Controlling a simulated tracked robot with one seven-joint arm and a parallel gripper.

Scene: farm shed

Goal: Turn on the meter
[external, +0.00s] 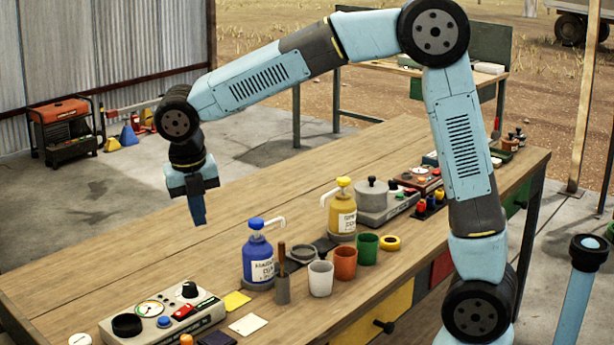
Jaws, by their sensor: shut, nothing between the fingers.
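A grey box with a round dial gauge, which looks like the meter (165,322), sits at the near left of the wooden bench. Whether that control is on or off is too small to tell. My gripper (198,215) points down, shut and empty, in the air above the bench's left part. It is well apart from the box, above and behind it in the picture.
A blue pump bottle (257,258), yellow pump bottle (342,212) and several cups, including a white one (320,278), stand mid-bench. A second device with a gauge (418,172) is farther right. Yellow (236,300) and white (248,324) pads lie beside the meter.

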